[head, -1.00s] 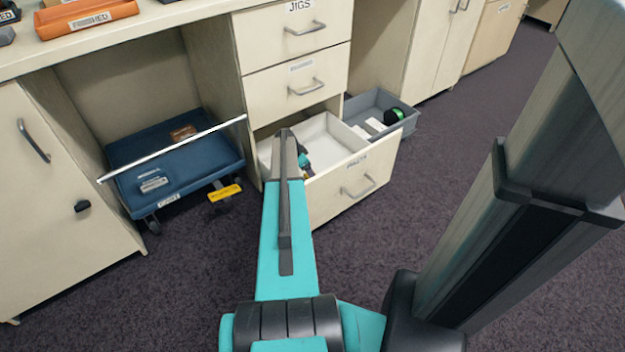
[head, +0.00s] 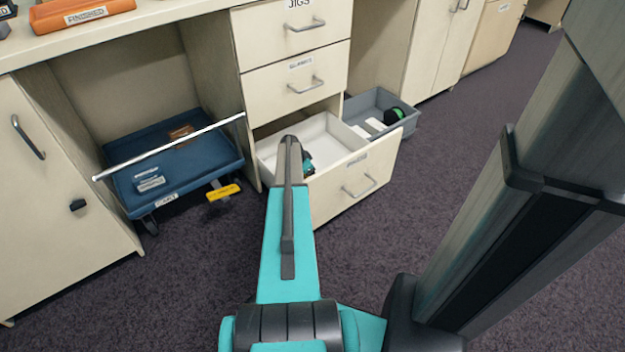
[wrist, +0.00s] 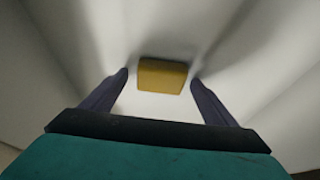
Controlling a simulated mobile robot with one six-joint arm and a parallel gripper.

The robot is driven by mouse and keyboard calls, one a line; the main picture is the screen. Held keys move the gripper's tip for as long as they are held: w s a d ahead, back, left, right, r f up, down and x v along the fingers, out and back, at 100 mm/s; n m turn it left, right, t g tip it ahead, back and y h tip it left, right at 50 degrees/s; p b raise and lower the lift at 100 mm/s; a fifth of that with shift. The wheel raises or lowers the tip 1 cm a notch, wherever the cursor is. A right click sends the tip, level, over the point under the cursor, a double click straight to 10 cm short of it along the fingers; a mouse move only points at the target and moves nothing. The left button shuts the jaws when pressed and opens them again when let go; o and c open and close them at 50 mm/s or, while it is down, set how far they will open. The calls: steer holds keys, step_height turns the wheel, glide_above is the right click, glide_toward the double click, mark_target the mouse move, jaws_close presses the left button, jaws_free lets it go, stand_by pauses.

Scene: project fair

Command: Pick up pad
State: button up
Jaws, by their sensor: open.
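The pad (wrist: 162,75) is a small yellow-orange block in the wrist view. It lies on the pale floor of the open bottom drawer (head: 325,133). My gripper (wrist: 159,80) is open, with one dark finger to each side of the pad and clear gaps between them. The fingers do not touch it. In the head view my teal arm reaches over the drawer's front left part, and the pad is hidden behind it.
The drawer's front panel (head: 352,188) and side walls stand close around my gripper. A grey bin (head: 408,124) with a green-and-black item stands right of the drawer. A blue cart (head: 190,165) with a white bar stands left. Carpet in front is clear.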

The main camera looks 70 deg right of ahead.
stand_by(0.4)
steer(key=c, duration=1.1)
steer(key=shift+r, duration=0.1)
step_height(320, 180, up, 10)
steer(key=p, duration=0.3)
